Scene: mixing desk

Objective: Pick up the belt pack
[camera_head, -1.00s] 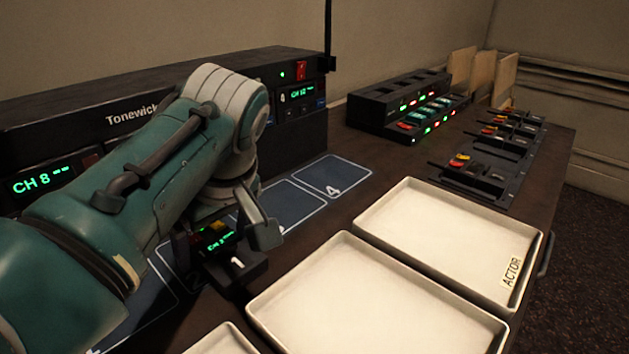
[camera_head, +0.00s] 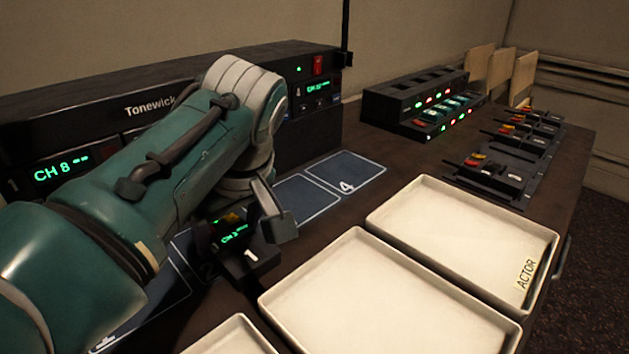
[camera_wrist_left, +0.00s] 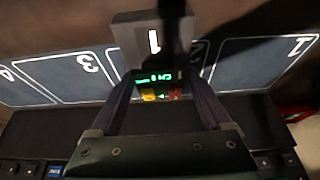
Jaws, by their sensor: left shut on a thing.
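The belt pack (camera_head: 250,258) is a small dark box with a white "1" on it and a green lit display. My left gripper (camera_head: 247,228) is shut on it, over the blue numbered mat (camera_head: 318,200) on the desk. In the left wrist view the belt pack (camera_wrist_left: 154,41) is between the two fingers (camera_wrist_left: 160,100), its green display and yellow and red marks facing the camera. The height of the pack above the desk is hard to tell. My right gripper is not in view.
The black Tonewick rack (camera_head: 60,130) runs behind my arm. A charger rack (camera_head: 420,100) and several dark packs (camera_head: 490,180) are at the back right.

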